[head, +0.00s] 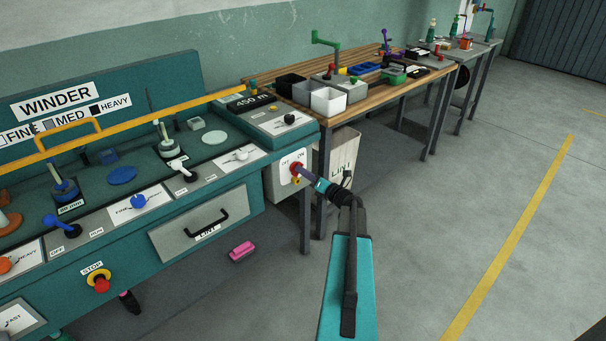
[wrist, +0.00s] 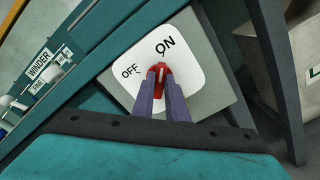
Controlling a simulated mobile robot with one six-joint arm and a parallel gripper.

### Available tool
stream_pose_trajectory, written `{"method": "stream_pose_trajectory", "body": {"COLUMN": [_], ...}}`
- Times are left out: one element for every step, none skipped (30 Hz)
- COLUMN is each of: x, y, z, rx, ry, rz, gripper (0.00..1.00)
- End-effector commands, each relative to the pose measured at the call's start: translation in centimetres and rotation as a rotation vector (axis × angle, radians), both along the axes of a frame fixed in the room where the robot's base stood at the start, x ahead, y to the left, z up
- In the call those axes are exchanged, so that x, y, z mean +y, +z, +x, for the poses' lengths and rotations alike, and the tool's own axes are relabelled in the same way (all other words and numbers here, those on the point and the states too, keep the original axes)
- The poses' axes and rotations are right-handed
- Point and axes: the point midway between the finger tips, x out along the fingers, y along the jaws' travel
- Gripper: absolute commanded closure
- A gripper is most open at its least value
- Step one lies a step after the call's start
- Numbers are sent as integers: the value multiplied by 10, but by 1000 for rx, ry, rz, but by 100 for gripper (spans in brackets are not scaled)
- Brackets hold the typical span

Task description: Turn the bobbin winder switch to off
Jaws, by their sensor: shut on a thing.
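The bobbin winder switch is a red knob (wrist: 159,76) on a white plate (wrist: 190,80) marked OFF at the left and ON at the upper right in the wrist view. The plate (head: 286,163) sits on a grey box at the right end of the winder in the head view. My gripper (wrist: 160,82) is shut on the red knob, a purple-grey finger on each side of it. The knob's visible end seems to point up, nearer ON than OFF, but the fingers hide part of it. My gripper (head: 300,169) also reaches the plate in the head view.
The green winder bench (head: 130,215) stands to the left with a drawer and a red stop button (head: 101,285). A wooden table (head: 395,92) with bins stands behind right. A bin marked LINT (head: 343,158) is near my arm. A pink block (head: 241,251) lies on the floor. Open floor is right.

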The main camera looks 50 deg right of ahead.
Motion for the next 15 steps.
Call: {"method": "stream_pose_trajectory", "body": {"x": [1,1,1,1,1,1,1,2,2,2,2,2,2,2,2], "y": [-1,-1,-1,-1,-1,-2,-2,-2,-2,-2,-3,-3,-3,-3,-2], "z": [0,0,0,0,0,0,0,0,0,0,0,0,0,0,0], "rx": [2,2,3,3,4,6,7,8,10,11,13,14,16,17,19], "ry": [4,4,4,3,3,3,3,3,3,3,3,2,2,3,2], "rz": [-12,-21,-35,-46,-59,-79,-94,-112,-136,-157,-178,-208,-232,-257,-291], "gripper": [100,100,100,100,100,100,100,100,100,100,100,100,100,100,100]}}
